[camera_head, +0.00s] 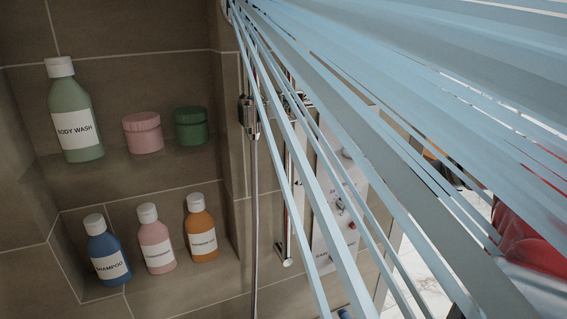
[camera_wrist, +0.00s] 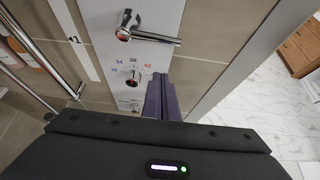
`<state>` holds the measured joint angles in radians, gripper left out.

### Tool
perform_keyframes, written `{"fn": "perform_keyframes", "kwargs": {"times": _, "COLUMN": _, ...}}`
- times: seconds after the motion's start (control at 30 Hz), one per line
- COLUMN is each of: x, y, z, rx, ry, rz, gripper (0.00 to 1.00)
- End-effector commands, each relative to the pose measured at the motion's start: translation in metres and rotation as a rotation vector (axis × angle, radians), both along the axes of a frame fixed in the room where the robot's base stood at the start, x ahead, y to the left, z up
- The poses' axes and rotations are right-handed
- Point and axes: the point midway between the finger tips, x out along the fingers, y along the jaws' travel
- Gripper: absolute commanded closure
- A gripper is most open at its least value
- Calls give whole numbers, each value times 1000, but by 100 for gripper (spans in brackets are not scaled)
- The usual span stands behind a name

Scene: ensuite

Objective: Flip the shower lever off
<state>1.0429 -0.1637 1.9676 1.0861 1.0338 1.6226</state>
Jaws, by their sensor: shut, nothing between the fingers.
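The chrome shower lever (camera_wrist: 152,37) is mounted on a pale panel (camera_wrist: 100,20) in the wrist view. Its arm points to the right, nearly level with a slight droop. A temperature dial (camera_wrist: 132,82) with printed numbers sits below it. My gripper (camera_wrist: 160,76) has its purple fingers shut together and empty. In the picture the fingertips are below the lever arm and right of the dial; I cannot tell the depth between them. In the head view the panel (camera_head: 322,235) is partly hidden behind pale blue water streams (camera_head: 420,90), and I cannot make out the lever there.
A tiled niche at the left of the head view holds a green body wash bottle (camera_head: 75,115), jars and several smaller bottles. A chrome rail and hose (camera_head: 253,190) run beside the panel. A pale marble floor (camera_wrist: 250,115) and wooden drawers (camera_wrist: 300,50) lie at right.

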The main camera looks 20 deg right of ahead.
Motion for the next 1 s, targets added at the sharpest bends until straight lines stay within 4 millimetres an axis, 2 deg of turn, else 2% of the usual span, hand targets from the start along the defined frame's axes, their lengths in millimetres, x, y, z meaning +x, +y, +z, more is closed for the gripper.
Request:
{"fn": "perform_keyframes", "kwargs": {"times": 0.17, "x": 25, "y": 2, "z": -15, "rx": 2, "ry": 2, "rz": 3, "gripper": 100}}
{"fn": "perform_keyframes", "kwargs": {"times": 0.2, "x": 27, "y": 1, "z": -10, "rx": -2, "ry": -1, "rz": 1, "gripper": 100}}
{"fn": "perform_keyframes", "kwargs": {"times": 0.3, "x": 28, "y": 1, "z": 6, "rx": -3, "ry": -2, "rz": 1, "gripper": 100}}
{"fn": "perform_keyframes", "kwargs": {"times": 0.5, "x": 31, "y": 0, "z": 23, "rx": -1, "ry": -1, "rz": 0, "gripper": 100}}
{"fn": "perform_keyframes", "kwargs": {"times": 0.83, "x": 31, "y": 0, "z": 25, "rx": 0, "ry": 0, "rz": -1, "gripper": 100}}
{"fn": "perform_keyframes", "kwargs": {"times": 0.87, "x": 30, "y": -8, "z": 25, "rx": 1, "ry": 1, "rz": -5, "gripper": 100}}
{"fn": "perform_keyframes", "kwargs": {"times": 1.0, "x": 32, "y": -1, "z": 25, "rx": -5, "ry": 0, "rz": -1, "gripper": 100}}
